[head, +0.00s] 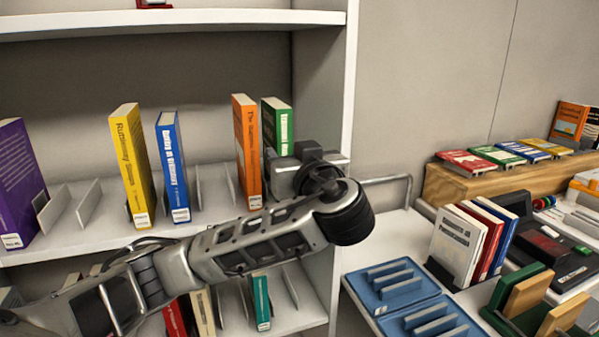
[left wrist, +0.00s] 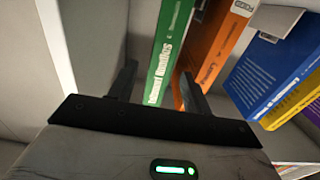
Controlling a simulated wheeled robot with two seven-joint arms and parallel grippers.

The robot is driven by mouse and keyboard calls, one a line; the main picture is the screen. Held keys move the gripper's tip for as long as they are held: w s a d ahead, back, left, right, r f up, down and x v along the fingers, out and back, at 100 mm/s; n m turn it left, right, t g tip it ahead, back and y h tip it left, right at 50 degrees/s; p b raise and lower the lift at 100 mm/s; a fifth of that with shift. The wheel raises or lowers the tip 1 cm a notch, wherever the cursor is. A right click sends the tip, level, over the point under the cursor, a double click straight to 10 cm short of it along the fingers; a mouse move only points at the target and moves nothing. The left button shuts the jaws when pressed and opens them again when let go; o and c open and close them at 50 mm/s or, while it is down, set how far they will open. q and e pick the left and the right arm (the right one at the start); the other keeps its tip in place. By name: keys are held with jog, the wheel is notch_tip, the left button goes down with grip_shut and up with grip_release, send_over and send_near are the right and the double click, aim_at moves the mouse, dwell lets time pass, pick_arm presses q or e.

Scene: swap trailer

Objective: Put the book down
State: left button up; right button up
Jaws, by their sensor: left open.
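The green book (head: 277,128) stands upright on the middle shelf (head: 222,208), just right of an orange book (head: 246,145). My left gripper (head: 290,168) is at the shelf in front of the green book and hides its lower part. In the left wrist view the green book (left wrist: 168,55) shows between the two fingers of my open left gripper (left wrist: 157,88). The right finger there overlaps the orange book (left wrist: 215,50). I cannot tell whether either finger touches a book. My right gripper is out of view.
Blue (head: 172,165), yellow (head: 132,165) and purple (head: 20,185) books stand further left among metal dividers. The shelf's white side post (head: 345,80) is close right of my gripper. A trolley with blue racks (head: 390,283) and several books stands to the right.

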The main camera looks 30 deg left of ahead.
pick_arm(q)
jog(key=v, duration=0.5)
jog(key=s+d+f+m+h, duration=0.1)
jog(key=d+f+m+h, duration=0.25)
jog(key=f, duration=0.65)
jog(key=d+f+m+h, duration=0.3)
jog(key=f+m+h, duration=0.15)
jog(key=f, duration=0.45)
jog(key=s+d+f+m+h, duration=0.1)
jog(key=d+f+m+h, duration=0.25)
jog(key=f, duration=0.65)
jog(key=s+f+g+h, duration=0.1)
jog(key=s+f+h, duration=0.4)
jog(key=s+f, duration=0.8)
jog(key=s+m, duration=0.1)
jog(key=s, duration=0.2)
jog(key=shift+s+d+g, duration=0.3)
jog(key=shift+s, duration=0.05)
jog(key=shift+f, duration=0.1)
jog(key=shift+c, duration=1.4)
jog(key=shift+a, duration=0.1)
